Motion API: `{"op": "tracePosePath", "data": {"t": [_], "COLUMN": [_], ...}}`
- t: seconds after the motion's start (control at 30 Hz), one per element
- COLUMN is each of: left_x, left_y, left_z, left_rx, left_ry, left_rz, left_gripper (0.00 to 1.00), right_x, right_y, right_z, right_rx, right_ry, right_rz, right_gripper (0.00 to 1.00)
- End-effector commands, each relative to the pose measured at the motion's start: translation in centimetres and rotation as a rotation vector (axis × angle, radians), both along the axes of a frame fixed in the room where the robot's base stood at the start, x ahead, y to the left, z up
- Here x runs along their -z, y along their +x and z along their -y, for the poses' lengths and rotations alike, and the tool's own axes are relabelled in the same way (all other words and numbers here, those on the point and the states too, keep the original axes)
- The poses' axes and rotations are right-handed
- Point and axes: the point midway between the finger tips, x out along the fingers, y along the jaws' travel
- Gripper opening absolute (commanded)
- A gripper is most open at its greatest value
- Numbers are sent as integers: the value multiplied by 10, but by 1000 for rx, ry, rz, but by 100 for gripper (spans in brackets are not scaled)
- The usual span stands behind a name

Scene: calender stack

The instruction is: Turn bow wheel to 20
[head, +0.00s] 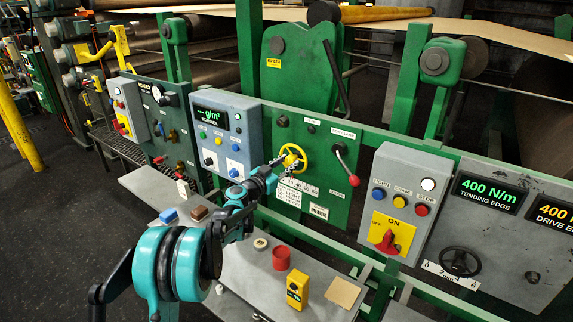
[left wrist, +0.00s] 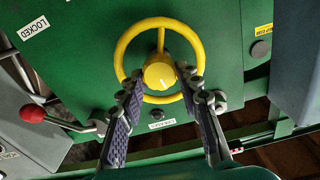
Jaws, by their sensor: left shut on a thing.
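A yellow handwheel (head: 293,155) with a thick rim and round hub sits on the green panel (head: 325,195). It fills the middle of the left wrist view (left wrist: 162,20), where a white mark shows on its hub. My left gripper (head: 282,164) is at this wheel, and its two fingers (left wrist: 163,84) lie spread across the rim's near part, one on each side of the hub. It is shut on the wheel. The fingers hide parts of the rim. A small label under the wheel is too small to read. My right gripper is not in view.
A grey box (head: 400,205) with a red switch is farther right, then a black handwheel (head: 460,262).

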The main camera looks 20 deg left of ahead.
Motion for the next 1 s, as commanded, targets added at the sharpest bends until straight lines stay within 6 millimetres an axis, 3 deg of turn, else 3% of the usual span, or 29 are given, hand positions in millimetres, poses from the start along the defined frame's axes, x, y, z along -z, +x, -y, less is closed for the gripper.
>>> {"op": "tracePosePath", "data": {"t": [1.0], "left_x": [3], "left_y": [-1], "left_z": [3], "left_rx": [2], "left_ry": [901], "left_rz": [327], "left_gripper": [5], "right_x": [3], "right_y": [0], "right_z": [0], "right_rx": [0], "right_ry": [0], "right_rz": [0], "right_gripper": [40]}}
